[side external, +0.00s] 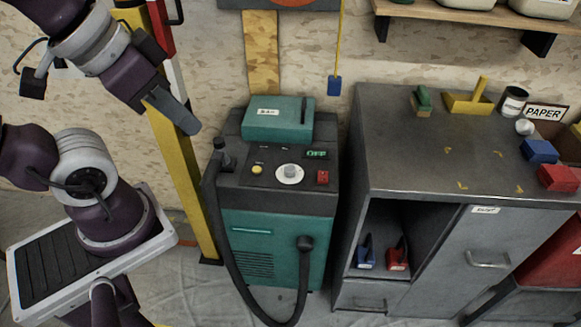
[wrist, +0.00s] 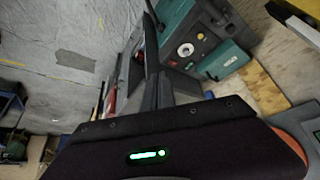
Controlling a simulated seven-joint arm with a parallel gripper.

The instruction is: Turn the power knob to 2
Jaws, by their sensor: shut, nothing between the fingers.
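The power knob (side external: 290,173) is a round white dial on the sloped black panel of a teal and black machine (side external: 270,240). My gripper (side external: 190,126) is shut and empty, up and to the left of the panel, well apart from the knob. In the wrist view my gripper (wrist: 158,82) shows below and left of the knob (wrist: 186,50). The knob's markings are too small to read.
A black hose (side external: 217,200) loops down the machine's left side and front. A teal box (side external: 278,119) sits on top behind the panel. A yellow post (side external: 180,150) stands left of the machine. A grey cabinet (side external: 430,150) with several small items stands close on the right.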

